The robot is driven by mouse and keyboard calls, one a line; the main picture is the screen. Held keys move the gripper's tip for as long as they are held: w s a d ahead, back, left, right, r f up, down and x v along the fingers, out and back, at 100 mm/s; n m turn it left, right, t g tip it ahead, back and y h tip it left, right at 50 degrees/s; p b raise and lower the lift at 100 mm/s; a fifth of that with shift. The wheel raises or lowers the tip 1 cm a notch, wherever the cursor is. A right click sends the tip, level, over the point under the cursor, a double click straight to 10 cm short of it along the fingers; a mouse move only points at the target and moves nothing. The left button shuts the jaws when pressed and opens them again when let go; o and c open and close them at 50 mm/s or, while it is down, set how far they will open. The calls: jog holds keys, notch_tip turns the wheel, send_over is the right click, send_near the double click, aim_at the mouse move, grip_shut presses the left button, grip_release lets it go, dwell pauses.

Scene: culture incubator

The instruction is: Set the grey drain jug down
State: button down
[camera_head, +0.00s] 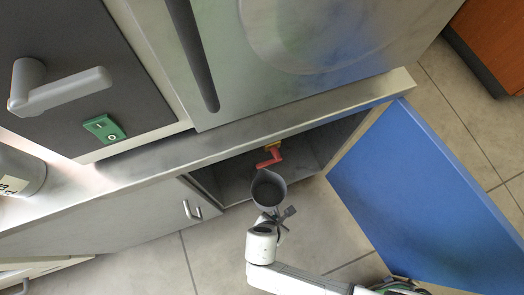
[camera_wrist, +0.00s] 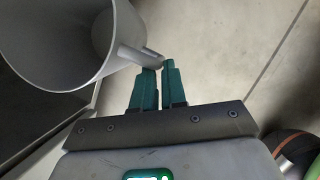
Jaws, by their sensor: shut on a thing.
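The grey drain jug (camera_head: 268,190) is in front of the open low cupboard, under a red-handled drain valve (camera_head: 270,157). In the wrist view the jug (camera_wrist: 70,45) fills the upper left, its open mouth towards the camera, and its inside looks empty. My gripper (camera_head: 283,214) is at the jug's near side. The wrist view shows the green fingers of my gripper (camera_wrist: 158,72) shut on the jug's handle. Whether the jug's base touches anything is hidden.
The blue cupboard door (camera_head: 425,200) stands open on the right. A grey closed door with a bar handle (camera_head: 192,210) is on the left. The worktop edge (camera_head: 230,147) runs above the cupboard. Bare tiled floor (camera_head: 215,255) lies in front.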

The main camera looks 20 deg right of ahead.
aim_at(267, 195)
jog(key=w, duration=0.3)
jog(key=w+b, duration=0.1)
jog(key=w, duration=0.2)
jog(key=w+b, duration=0.1)
jog(key=w, duration=0.2)
jog(key=shift+w+d+f, duration=0.1)
jog(key=shift+w+d, duration=0.05)
jog(key=shift+d, duration=0.15)
jog(key=w+b, duration=0.1)
jog(key=w, duration=0.1)
jog(key=w+f+b, duration=0.1)
jog(key=w+b, duration=0.1)
jog(key=shift+d, duration=0.2)
jog(key=shift+f, duration=0.3)
jog(key=shift+r, duration=0.15)
jog(key=c, duration=1.2)
grip_release()
